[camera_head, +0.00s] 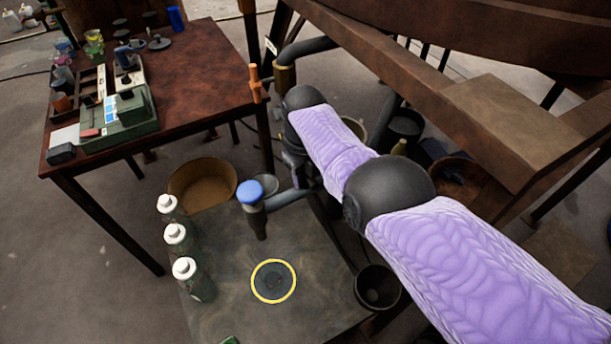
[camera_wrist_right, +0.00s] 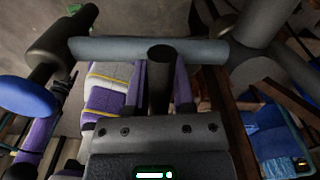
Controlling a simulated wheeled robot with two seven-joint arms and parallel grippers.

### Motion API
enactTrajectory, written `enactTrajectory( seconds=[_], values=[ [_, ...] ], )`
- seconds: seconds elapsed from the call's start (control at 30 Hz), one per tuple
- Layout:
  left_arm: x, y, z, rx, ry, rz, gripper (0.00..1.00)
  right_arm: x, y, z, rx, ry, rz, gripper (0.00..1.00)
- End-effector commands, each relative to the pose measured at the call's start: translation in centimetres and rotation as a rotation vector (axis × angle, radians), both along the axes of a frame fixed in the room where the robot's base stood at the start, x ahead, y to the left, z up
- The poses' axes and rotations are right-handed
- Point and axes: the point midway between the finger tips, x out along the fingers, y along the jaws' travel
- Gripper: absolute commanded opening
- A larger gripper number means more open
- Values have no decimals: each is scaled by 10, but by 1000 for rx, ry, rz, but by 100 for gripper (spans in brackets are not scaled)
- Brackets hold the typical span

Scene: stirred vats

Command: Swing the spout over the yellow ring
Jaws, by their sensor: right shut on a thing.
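The spout (camera_head: 285,200) is a grey pipe that ends in a dark, downward outlet with a blue cap (camera_head: 250,192). The yellow ring (camera_head: 273,281) lies flat on the grey table top. In the picture the outlet shows above and slightly left of the ring, not on it. My right gripper (camera_head: 297,176) is at the pipe, right of the blue cap, partly hidden by my own arm. In the right wrist view the pipe (camera_wrist_right: 110,49) runs across, and the jaws are shut on a dark upright handle (camera_wrist_right: 159,85) at it. My left gripper is not in view.
Three white-capped bottles (camera_head: 178,240) stand along the table's left side. A brown bowl (camera_head: 202,182) is behind them, and a dark bucket (camera_head: 377,288) is right of the ring. A red-brown table (camera_head: 195,60) stands at the upper left. The table top around the ring is clear.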

Motion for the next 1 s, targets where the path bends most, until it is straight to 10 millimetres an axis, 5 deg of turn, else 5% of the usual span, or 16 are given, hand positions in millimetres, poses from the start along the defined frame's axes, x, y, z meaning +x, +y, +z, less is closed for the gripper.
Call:
enactTrajectory(
  seconds=[0.23, 0.27, 0.43, 0.67, 1.0],
  values=[
    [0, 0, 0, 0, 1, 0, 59, 1, 1, 1, 2, -5, 4, 0],
    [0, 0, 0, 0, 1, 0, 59, 1, 1, 1, 2, -5, 4, 33],
    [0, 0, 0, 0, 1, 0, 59, 1, 0, 1, 1, -4, 3, 65],
    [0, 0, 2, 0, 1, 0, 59, 1, 0, 3, 0, -2, 2, 65],
    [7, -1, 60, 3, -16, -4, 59, 1, 1, 85, 2, -7, 3, 65]
  ],
)
